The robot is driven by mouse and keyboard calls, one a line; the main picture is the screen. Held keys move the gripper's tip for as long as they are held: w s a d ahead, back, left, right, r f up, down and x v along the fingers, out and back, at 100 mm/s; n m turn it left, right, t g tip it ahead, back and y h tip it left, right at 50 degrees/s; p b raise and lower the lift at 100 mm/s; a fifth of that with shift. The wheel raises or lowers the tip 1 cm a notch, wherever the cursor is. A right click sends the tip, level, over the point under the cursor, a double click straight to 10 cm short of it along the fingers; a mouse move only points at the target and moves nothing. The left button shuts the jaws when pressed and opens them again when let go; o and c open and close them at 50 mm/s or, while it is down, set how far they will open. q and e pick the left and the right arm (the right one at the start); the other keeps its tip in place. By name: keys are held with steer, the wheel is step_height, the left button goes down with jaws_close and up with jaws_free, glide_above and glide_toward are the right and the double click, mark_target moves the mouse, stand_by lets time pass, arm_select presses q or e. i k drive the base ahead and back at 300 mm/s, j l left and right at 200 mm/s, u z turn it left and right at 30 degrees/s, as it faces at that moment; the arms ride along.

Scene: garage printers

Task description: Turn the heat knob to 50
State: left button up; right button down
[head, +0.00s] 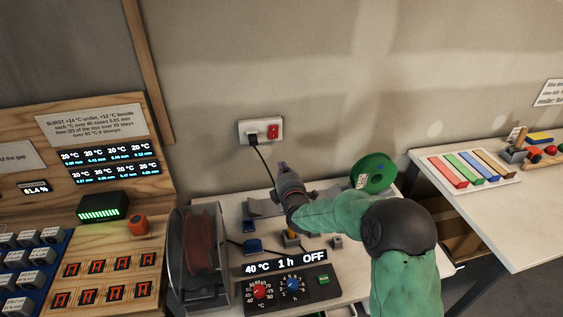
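The heat knob (260,291) is a red dial on the dark control panel (275,304) at the bottom middle of the head view, with a temperature scale around it. The display (285,263) above it reads 40 °C, 1 h and OFF. A blue knob (293,284) sits to its right, with a small green switch (323,280) further right. My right gripper (282,167) is beyond the panel, near the wall and apart from the knob. Whether its fingers are open or shut is too small to tell. My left gripper is not in view.
A clear-sided box with a red spool (201,243) stands left of the panel. A green spool (374,173) stands behind my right arm. A wall socket (260,131) with a plugged cable is above the table. A white bench (500,215) stands at right.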

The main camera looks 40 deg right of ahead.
mark_target(259, 290)
steer(key=k+j, duration=0.7)
steer(key=k, duration=0.2)
